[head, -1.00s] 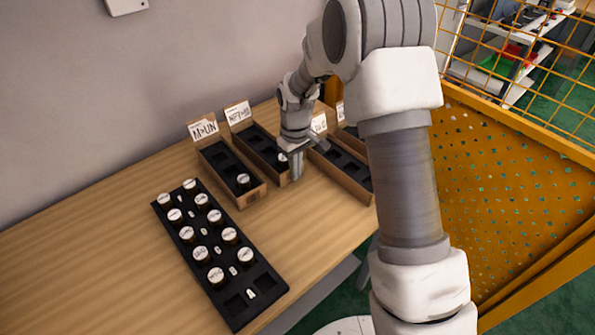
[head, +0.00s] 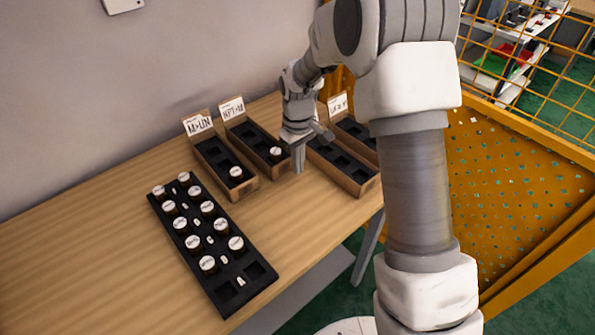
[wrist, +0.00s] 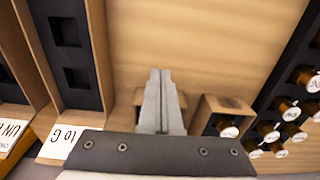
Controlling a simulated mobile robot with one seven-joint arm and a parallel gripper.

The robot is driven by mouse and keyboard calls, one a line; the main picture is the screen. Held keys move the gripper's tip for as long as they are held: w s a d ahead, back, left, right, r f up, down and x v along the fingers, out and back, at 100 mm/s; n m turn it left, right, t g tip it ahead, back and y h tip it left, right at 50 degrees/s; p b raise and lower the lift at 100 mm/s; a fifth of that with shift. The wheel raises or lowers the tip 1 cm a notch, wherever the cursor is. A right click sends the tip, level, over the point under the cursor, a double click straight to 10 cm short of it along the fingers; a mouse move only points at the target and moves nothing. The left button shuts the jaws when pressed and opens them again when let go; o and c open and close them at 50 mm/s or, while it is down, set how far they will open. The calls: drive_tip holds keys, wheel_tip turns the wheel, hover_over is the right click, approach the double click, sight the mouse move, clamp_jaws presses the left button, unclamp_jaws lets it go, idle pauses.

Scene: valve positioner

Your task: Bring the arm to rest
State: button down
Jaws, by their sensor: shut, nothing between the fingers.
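My arm reaches over the wooden table (head: 95,240) from the right side of the head view, bent at the elbow. My gripper (head: 298,168) points down between the second and third cardboard boxes, near their front ends. In the wrist view my gripper (wrist: 160,75) has its two fingers together with nothing between them. The fingertips appear to be above bare wood; their exact height cannot be told. My wrist hides part of the boxes behind it.
A black tray (head: 262,287) with several white-capped brown parts stands at the front left. Labelled boxes, including the left box (head: 247,190) and right box (head: 362,187), stand around my gripper. An orange mesh fence (head: 510,190) is at right. The left tabletop is clear.

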drive_tip(key=s+d+r+m+t, duration=0.1)
drive_tip(key=s+d+r, duration=0.15)
drive_tip(key=r, duration=0.55)
drive_tip(key=s+d+r+m+t, duration=0.1)
drive_tip(key=s+r, duration=0.2)
drive_tip(key=r, duration=0.5)
drive_tip(key=s+d+r+m+t, duration=0.1)
drive_tip(key=s+d+r+m, duration=0.1)
drive_tip(key=s, duration=0.8)
drive_tip(key=s+d+r+m+t, duration=0.2)
drive_tip(key=s+r, duration=0.3)
drive_tip(key=s, duration=0.6)
drive_tip(key=shift+d+m+t+p, duration=0.3)
drive_tip(key=shift+d+m+p, duration=0.1)
drive_tip(key=shift+d+m, duration=0.2)
drive_tip(key=shift+s, duration=0.1)
